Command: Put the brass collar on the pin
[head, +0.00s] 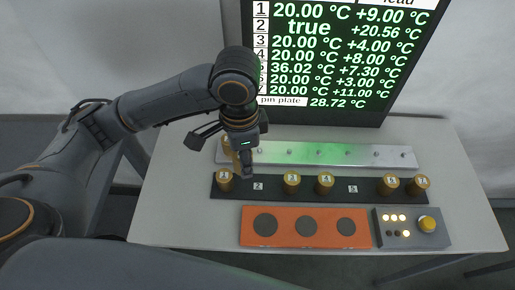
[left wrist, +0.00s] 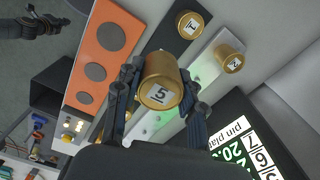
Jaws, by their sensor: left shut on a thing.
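My left gripper (left wrist: 160,100) is shut on a brass collar labelled 5 (left wrist: 160,82), held between its fingers. In the head view the left gripper (head: 243,165) hangs over the left end of the silver pin plate (head: 375,155), and its arm partly hides what is there. The plate carries a row of small upright pins. A brass collar labelled 2 (left wrist: 230,60) stands at the plate's end. The held collar appears apart from the plate, but its height above it is unclear. A dark jointed part, apparently my right gripper (left wrist: 45,22), shows in the left wrist view.
The black rack (head: 270,196) holds several brass collars, including 1 (left wrist: 187,25); spots 2 and 5 are empty. An orange panel (head: 280,240) with three grey discs and a grey control box (head: 432,241) lie in front. A dark screen (head: 350,50) stands behind.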

